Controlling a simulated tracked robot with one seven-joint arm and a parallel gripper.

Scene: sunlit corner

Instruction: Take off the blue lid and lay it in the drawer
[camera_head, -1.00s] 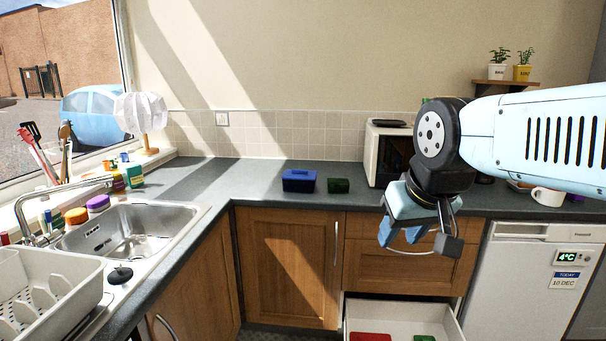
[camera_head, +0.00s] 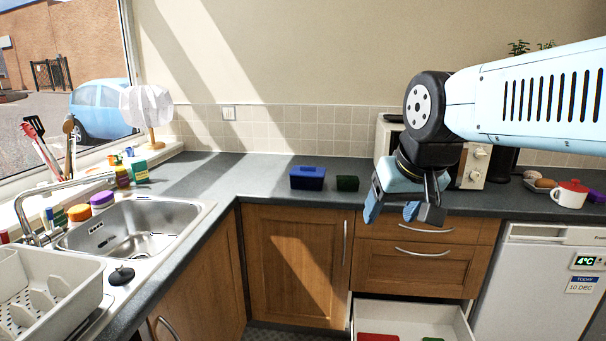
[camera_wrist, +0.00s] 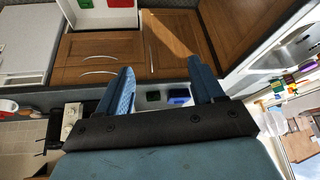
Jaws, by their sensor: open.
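The blue lid (camera_head: 308,171) sits on a dark blue box on the counter, left of a small dark green box (camera_head: 347,183). The blue box also shows small in the wrist view (camera_wrist: 179,96), beyond the fingers. The open drawer (camera_head: 463,327) is at the bottom, below and right of the blue box; its front is cut off. My gripper (camera_head: 402,213) is open and empty, in the air right of both boxes and apart from them. In the wrist view my gripper (camera_wrist: 164,78) has its two blue fingers spread wide.
A red item (camera_head: 379,337) and a green one lie in the drawer. The sink (camera_head: 135,235) and dish rack are left. A microwave (camera_head: 476,165) stands behind my gripper. A white mug with a red top (camera_head: 570,193) is at the right. The counter left of the blue box is clear.

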